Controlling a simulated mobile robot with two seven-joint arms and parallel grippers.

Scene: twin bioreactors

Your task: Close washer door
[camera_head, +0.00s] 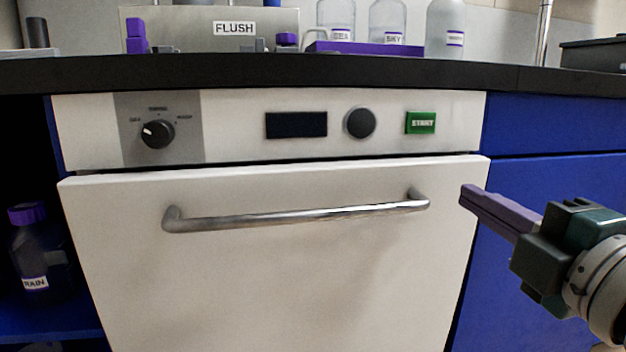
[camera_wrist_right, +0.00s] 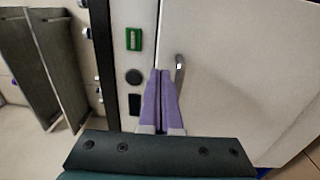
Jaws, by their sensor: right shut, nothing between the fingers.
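The washer door (camera_head: 290,285) is a white front panel with a metal bar handle (camera_head: 300,217). It stands nearly upright under the control panel, its top edge tilted slightly out, with a dark gap along the top. My right gripper (camera_head: 468,195) has purple fingers, shut and empty, beside the door's upper right corner. In the right wrist view the shut fingers (camera_wrist_right: 164,74) point along the door (camera_wrist_right: 235,70), close to the handle (camera_wrist_right: 179,72). Whether they touch the door I cannot tell. My left gripper is not in view.
The control panel (camera_head: 230,140) has a dial (camera_head: 158,134), dark display (camera_head: 296,125), round knob (camera_head: 360,123) and green START button (camera_head: 421,123). A black countertop (camera_head: 280,72) above carries a FLUSH unit and bottles. Blue cabinets (camera_head: 555,125) are at right. A DRAIN bottle (camera_head: 38,255) stands on the left shelf.

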